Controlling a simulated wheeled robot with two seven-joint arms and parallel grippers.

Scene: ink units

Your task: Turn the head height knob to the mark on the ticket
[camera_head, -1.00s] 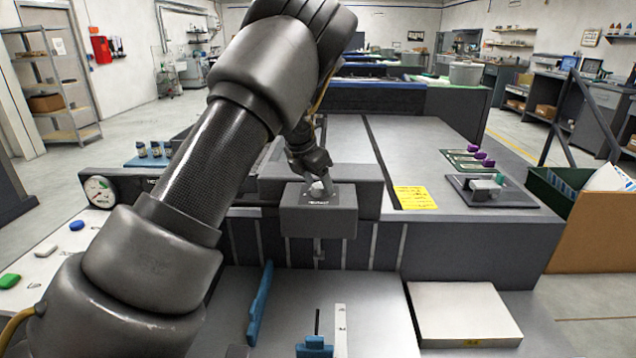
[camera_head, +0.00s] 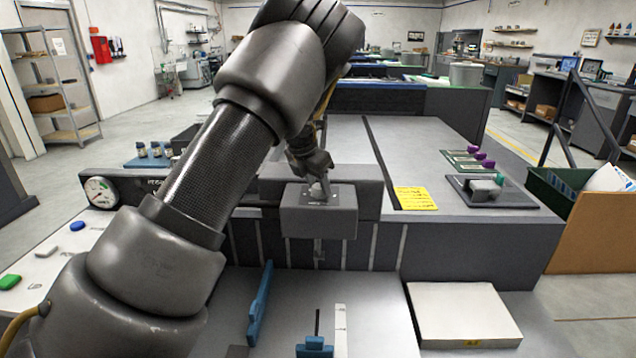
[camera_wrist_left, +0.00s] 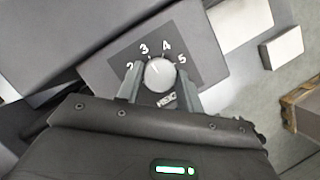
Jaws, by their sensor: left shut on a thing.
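The head height knob (camera_wrist_left: 158,74) is a light grey round knob on a dark dial plate in the left wrist view. The numbers 2, 3, 4 and 5 show around it. My left gripper (camera_wrist_left: 158,80) is shut on the knob, with one finger on each side. In the head view my left gripper (camera_head: 318,188) is on top of the grey box (camera_head: 318,220) that bears the knob; its fingers hide most of the knob. The yellow ticket (camera_head: 415,198) lies flat on the machine top to the right; its writing is too small to read. My right gripper is out of view.
A round gauge (camera_head: 100,192) is at the left. A white block (camera_head: 463,313) lies at the front right. A dark tray (camera_head: 492,193) and purple-topped items stand right of the ticket.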

